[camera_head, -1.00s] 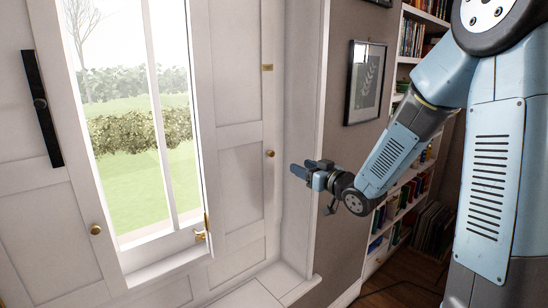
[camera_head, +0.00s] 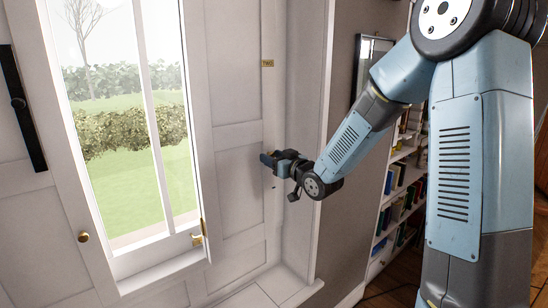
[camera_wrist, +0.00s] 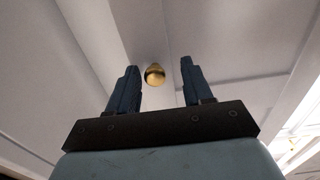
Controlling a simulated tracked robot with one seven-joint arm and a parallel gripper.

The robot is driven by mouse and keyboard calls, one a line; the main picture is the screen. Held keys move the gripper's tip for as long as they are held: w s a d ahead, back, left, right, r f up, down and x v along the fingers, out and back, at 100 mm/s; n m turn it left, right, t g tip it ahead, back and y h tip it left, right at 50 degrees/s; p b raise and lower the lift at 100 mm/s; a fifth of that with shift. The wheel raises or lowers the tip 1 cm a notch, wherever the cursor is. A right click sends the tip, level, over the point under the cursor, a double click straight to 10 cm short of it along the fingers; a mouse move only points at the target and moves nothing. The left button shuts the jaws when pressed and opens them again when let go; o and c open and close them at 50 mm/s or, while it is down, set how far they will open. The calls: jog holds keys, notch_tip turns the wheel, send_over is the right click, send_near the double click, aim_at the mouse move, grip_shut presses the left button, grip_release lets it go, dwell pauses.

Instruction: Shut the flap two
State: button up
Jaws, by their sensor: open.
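A white panelled flap (camera_head: 235,110) stands to the right of the window, clear of the glass. It bears a small brass plate (camera_head: 267,63) near its right edge; I cannot read the plate surely. My gripper (camera_head: 268,160) is at the flap's right edge, below the plate, and hides the flap's knob in the head view. In the wrist view a round brass knob (camera_wrist: 155,74) shows between the two open fingers of my gripper (camera_wrist: 159,66), a little beyond their tips. The fingers hold nothing. I cannot tell whether they touch the flap.
The window (camera_head: 125,130) has a brass catch (camera_head: 198,236) at its lower right. A white panel at the left has another brass knob (camera_head: 84,237) and a black bar (camera_head: 25,105). The white window recess wall (camera_head: 305,110) is close beside my gripper. A bookcase (camera_head: 400,200) stands at the right.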

jog(key=shift+w+d, duration=0.2)
jog(key=shift+c, duration=0.4)
grip_shut()
